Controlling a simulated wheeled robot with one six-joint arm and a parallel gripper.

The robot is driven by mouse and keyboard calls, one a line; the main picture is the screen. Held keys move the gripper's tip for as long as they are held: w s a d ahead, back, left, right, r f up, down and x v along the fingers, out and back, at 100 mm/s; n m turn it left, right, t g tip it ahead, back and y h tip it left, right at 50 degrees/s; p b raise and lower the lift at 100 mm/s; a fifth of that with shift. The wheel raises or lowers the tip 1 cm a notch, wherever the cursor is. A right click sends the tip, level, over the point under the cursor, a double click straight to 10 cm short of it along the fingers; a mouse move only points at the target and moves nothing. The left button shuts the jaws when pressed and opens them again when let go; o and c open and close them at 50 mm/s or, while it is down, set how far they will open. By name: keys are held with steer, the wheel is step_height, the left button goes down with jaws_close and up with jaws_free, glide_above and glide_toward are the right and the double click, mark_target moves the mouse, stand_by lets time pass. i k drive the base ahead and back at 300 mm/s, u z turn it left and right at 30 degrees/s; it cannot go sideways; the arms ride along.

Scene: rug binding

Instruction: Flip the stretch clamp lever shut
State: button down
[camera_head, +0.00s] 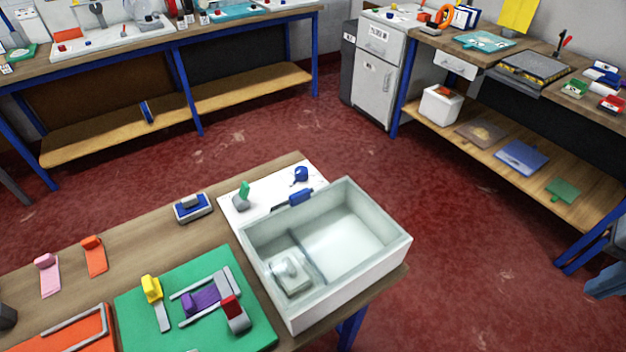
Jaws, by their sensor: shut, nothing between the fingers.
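A green board (130,318) lies on the near table. On it stand a yellow-headed lever piece (151,289) with a grey strip, a purple block (203,299) between grey rails, and a red-topped grey piece (234,313). A pink lever piece (46,262) and an orange lever piece (94,255) lie on the bare wood to the left. I cannot tell which of these is the stretch clamp, nor whether its lever is up or down. My gripper is not in view.
A white open-topped box (345,285) stands right of the green board, its walls a raised obstacle. A blue-and-grey block (193,207) and a white sheet (235,210) lie behind. An orange tray (60,340) is at the near left. Red floor (260,140) is open beyond.

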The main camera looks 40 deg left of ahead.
mark_target(230, 304)
steer(key=i, duration=2.2)
steer(key=u, duration=4.65)
steer(key=i, duration=0.5)
steer(key=u, duration=0.05)
